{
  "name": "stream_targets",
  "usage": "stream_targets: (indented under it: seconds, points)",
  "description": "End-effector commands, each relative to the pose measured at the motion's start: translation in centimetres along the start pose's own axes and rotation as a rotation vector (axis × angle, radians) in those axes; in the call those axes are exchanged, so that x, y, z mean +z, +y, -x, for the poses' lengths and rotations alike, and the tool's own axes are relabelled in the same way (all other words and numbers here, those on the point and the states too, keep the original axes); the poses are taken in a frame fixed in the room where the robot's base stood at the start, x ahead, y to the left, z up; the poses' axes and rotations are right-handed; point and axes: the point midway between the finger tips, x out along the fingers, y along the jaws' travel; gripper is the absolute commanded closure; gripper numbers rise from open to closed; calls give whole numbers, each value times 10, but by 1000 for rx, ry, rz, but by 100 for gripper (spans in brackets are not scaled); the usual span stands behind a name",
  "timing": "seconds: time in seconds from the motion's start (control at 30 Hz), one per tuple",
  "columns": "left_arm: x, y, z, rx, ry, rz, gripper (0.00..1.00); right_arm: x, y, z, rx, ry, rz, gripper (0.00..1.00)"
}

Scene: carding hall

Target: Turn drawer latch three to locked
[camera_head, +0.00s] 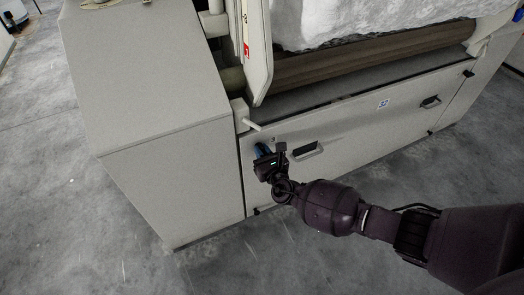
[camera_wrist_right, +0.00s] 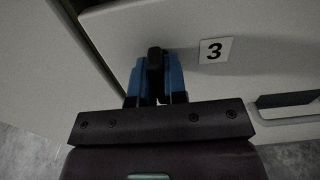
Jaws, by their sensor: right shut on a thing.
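The black latch (camera_wrist_right: 154,58) stands on the pale drawer front, left of a white label with a black 3 (camera_wrist_right: 214,50) in the right wrist view. My right gripper (camera_wrist_right: 155,78) is shut on this latch, with one blue finger on each side of it. In the head view my right gripper (camera_head: 262,151) is at the left end of the drawer front (camera_head: 355,125); the gripper hides the latch there. The latch looks roughly in line with the fingers; I cannot tell whether it is locked. My left gripper is not in view.
A dark recessed handle (camera_head: 307,150) is just right of my gripper, and a second one (camera_head: 431,102) is farther right. A pale cabinet (camera_head: 165,130) stands close on the left. White fibre (camera_head: 370,22) lies above a brown roller (camera_head: 365,58). The grey floor in front is clear.

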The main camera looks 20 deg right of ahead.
Motion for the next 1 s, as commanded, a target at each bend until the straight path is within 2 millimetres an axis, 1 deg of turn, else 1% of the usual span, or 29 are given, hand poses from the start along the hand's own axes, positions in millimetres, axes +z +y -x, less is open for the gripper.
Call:
stream_targets:
  seconds: [0.37, 0.4, 0.57, 0.87, 1.0]
  points:
    - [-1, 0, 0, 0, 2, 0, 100, -1, 0, 0, 1, 1, 9, 100]
    - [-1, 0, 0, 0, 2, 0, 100, -1, 0, 0, 1, 1, 9, 86]
    - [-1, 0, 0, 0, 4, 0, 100, 0, 0, 0, 1, 1, 8, 62]
    - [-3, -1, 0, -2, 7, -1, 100, 0, 0, 1, 0, 0, 7, 62]
    - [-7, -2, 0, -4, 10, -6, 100, 2, 0, 10, 1, -1, 7, 62]
